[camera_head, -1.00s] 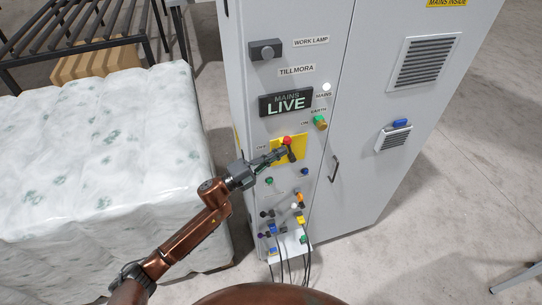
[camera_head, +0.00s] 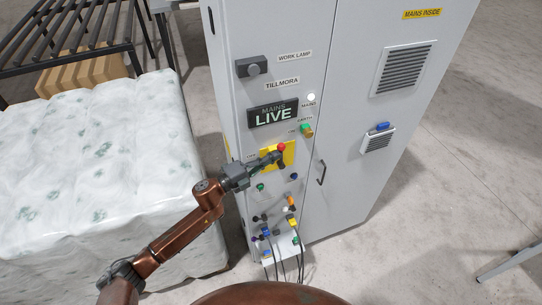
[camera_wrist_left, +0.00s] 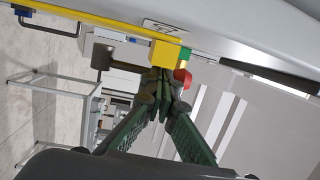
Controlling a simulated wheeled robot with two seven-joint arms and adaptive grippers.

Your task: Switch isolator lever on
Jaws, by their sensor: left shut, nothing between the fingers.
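The isolator lever has a red knob (camera_head: 281,147) and sits on a yellow plate (camera_head: 290,155) on the grey cabinet's narrow panel. An OFF label is left of the plate and an ON label above it. My left gripper (camera_head: 275,158) is at the plate, just below the red knob, and covers part of the lever. In the left wrist view its green-faced fingers (camera_wrist_left: 163,88) meet at the tips, empty, beside the red knob (camera_wrist_left: 183,77). I cannot tell whether they touch the lever. My right gripper is not in view.
Coloured plugs and cables (camera_head: 280,240) hang below. A quilted mattress block (camera_head: 110,160) stands left; open floor (camera_head: 440,200) lies right.

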